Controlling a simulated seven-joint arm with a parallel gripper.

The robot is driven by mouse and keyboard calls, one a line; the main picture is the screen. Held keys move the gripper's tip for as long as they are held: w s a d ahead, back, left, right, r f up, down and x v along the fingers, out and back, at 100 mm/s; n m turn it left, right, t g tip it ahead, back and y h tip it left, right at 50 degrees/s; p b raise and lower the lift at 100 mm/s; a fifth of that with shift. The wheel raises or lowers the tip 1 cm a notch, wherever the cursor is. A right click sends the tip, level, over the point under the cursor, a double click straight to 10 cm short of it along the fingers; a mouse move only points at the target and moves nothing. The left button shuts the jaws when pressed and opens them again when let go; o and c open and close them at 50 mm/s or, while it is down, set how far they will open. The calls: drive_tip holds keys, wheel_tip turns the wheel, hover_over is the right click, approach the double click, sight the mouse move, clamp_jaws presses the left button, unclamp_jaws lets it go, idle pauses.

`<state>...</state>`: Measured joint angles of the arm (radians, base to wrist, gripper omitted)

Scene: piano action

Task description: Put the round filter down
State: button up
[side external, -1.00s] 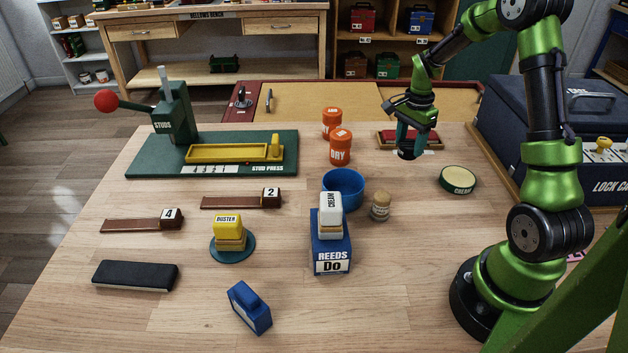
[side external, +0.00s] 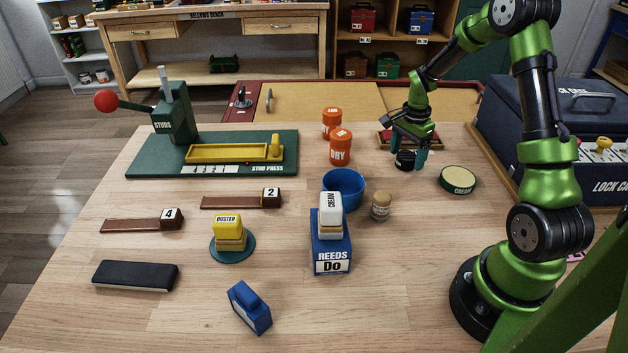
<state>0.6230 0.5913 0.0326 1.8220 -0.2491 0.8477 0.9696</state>
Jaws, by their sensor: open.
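The round filter, a small black round piece (side external: 404,161), sits on the table just in front of a red-edged tray, left of the cream tin. My gripper (side external: 409,156) is open right over it, with its teal fingers apart on either side. The fingers and the body of the gripper hide part of the filter's upper side. I cannot tell whether a finger still touches it.
The round cream tin (side external: 458,180) is close on the right, and the red-edged tray (side external: 384,139) is right behind. Orange tins (side external: 341,148), a blue bowl (side external: 345,186) and a corked jar (side external: 381,206) stand to the left and in front. A dark blue case (side external: 530,120) stands at right.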

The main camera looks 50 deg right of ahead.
sight(407, 155)
wheel_tip(407, 155, up, 11)
drive_tip(key=a+r+n+t, duration=0.2)
drive_tip(key=a+r+n, duration=0.2)
drive_tip(key=a+r, duration=0.35)
drive_tip(key=s+a+r+n+t+y, duration=0.1)
drive_tip(key=s+a+r+n+t, duration=0.1)
drive_tip(key=s+a+n, duration=0.3)
drive_tip(key=s+a+r+n+t+y, duration=0.1)
drive_tip(key=s+a+n, duration=0.5)
drive_tip(key=a, duration=0.8)
drive_tip(key=shift+s+a+r+n+t, duration=0.3)
drive_tip(key=shift+r+n+t, duration=0.35)
drive_tip(key=shift+t, duration=0.45)
